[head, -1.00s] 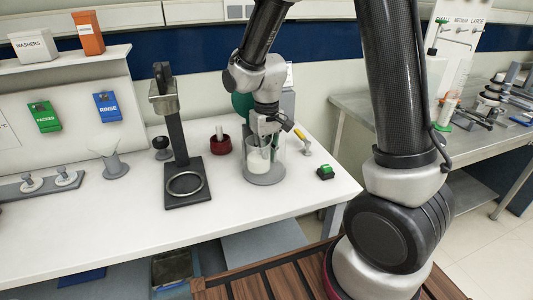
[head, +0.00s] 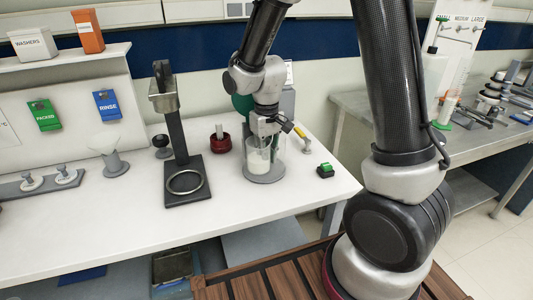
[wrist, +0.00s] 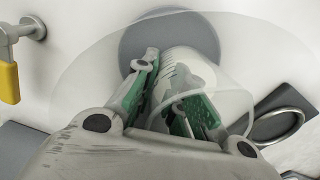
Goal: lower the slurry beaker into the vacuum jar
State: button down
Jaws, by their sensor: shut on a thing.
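The slurry beaker (head: 258,160) is a small clear beaker with white contents. It is inside the clear vacuum jar (head: 279,163), low and close to the jar's grey base (head: 264,178); I cannot tell whether it touches the base. My gripper (head: 264,136) reaches down into the jar's open top, shut on the beaker's rim. In the wrist view, the green-padded fingers of my gripper (wrist: 168,108) hold the wall of the beaker (wrist: 205,75), which looks tilted from this angle. The jar's wide rim surrounds them.
A black stand with a ring (head: 184,183) is left of the jar. A dark red pot (head: 220,144) is behind it. A yellow-handled valve (head: 300,133) is just right of the jar, and a green-topped button box (head: 325,171) is farther right. The front bench strip is clear.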

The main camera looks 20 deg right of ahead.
jog(key=shift+f, duration=0.15)
jog(key=c, duration=1.4)
grip_release()
notch_tip(320, 180, up, 12)
jog(key=s+d+r+m+t, duration=0.1)
jog(key=s+d+r, duration=0.2)
jog(key=s, duration=0.3)
jog(key=s+d+r+m+t, duration=0.1)
jog(key=s+d+r+t, duration=0.1)
jog(key=s+d, duration=0.4)
jog(key=s+d+r+t, duration=0.1)
jog(key=s+d+r, duration=0.3)
jog(key=s, duration=0.3)
jog(key=shift+s+d+m, duration=0.35)
jog(key=shift+d+m, duration=0.05)
jog(key=shift+d, duration=0.05)
